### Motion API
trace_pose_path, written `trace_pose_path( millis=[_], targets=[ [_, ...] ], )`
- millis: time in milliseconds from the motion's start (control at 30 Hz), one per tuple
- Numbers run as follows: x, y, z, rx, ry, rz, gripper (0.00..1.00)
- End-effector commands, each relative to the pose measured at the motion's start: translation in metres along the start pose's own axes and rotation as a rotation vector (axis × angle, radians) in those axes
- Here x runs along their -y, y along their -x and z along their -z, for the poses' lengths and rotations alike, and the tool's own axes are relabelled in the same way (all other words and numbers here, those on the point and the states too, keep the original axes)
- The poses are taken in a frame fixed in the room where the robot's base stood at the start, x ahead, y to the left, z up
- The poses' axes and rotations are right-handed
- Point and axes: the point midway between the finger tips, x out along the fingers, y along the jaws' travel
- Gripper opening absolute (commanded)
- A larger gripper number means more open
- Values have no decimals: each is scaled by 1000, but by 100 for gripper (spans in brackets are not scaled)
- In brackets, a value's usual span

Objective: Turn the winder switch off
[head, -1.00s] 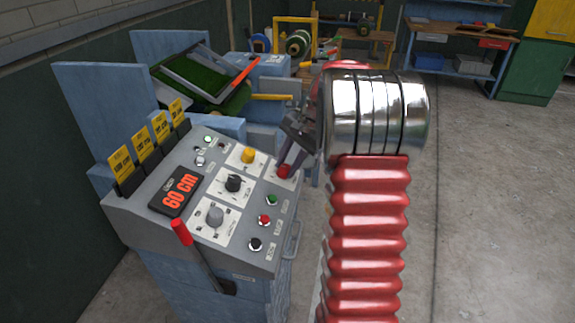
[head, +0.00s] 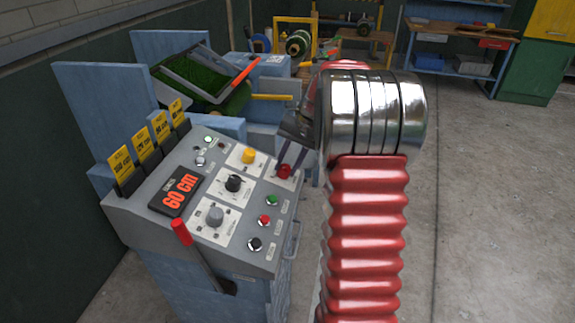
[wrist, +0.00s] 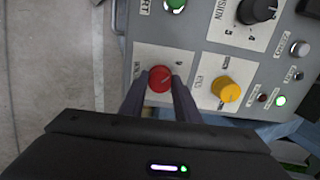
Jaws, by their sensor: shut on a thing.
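The winder switch appears to be the red knob (head: 284,171) on a white plate at the panel's upper right. The label beside it is only partly readable. In the wrist view the red knob (wrist: 160,77) sits between my two dark fingers, with a small pointer mark on its face. My gripper (wrist: 160,86) is shut on this knob, a finger on each side. In the head view my gripper (head: 288,166) reaches it from the right. The plate's lower part is hidden by my gripper in the wrist view.
Close by are a yellow knob (head: 248,156), a black dial (head: 234,183), a grey dial (head: 214,215) and green (head: 272,200) and red (head: 264,219) buttons. A red-handled lever (head: 181,231) stands at the front. Floor is open on the right.

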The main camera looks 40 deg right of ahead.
Motion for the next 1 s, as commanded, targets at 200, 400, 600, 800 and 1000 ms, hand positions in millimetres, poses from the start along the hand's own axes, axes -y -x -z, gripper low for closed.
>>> trace_pose_path(
  millis=[200,400,600,800,1000],
  targets=[
    [0,0,0,0,1,0,30],
    [0,0,0,0,0,0,44],
    [0,0,0,0,-1,-1,48],
    [0,3,0,-1,-1,0,48],
    [0,23,1,-2,-1,0,48]
  ],
)
